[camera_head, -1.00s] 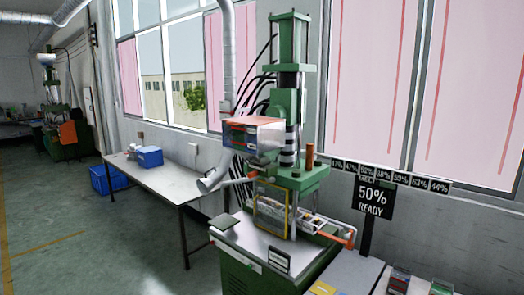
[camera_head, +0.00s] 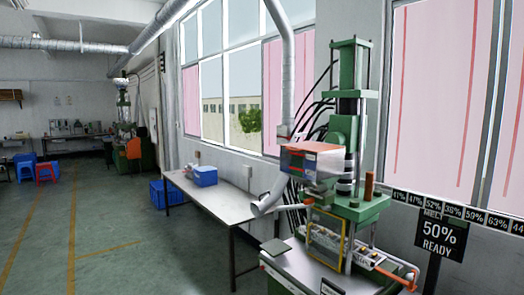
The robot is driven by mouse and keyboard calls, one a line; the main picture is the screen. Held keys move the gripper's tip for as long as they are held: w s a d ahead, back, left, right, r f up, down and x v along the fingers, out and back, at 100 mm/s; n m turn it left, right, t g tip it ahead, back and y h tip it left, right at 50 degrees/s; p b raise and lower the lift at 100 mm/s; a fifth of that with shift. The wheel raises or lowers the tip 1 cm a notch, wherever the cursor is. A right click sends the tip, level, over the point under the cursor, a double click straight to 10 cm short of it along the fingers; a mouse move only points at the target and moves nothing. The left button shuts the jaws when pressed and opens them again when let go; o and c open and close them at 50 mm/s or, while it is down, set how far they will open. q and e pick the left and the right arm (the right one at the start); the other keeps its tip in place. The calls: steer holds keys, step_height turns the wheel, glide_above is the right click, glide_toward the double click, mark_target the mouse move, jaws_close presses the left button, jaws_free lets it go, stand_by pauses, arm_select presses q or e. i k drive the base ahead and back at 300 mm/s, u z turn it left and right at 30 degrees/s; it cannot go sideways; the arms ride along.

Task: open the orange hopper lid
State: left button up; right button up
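A green moulding press (camera_head: 347,130) stands at the right. A box with an orange-red top (camera_head: 313,147) is mounted on its left side, below the upper column. The top looks flat and closed over the box; I cannot tell for certain that it is the hopper lid. A second green machine (camera_head: 126,150) stands far off at the left, with an orange panel (camera_head: 134,148) on its side and a pale part at its top, too small to make out. Neither of my grippers shows in this view.
A long white table (camera_head: 215,200) with a blue bin (camera_head: 204,176) stands left of the press along the window wall. A black sign (camera_head: 440,236) reading 50% READY stands right of the press.

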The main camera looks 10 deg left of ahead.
mark_target(309, 146)
steer(key=u, duration=0.75)
steer(key=i, duration=1.15)
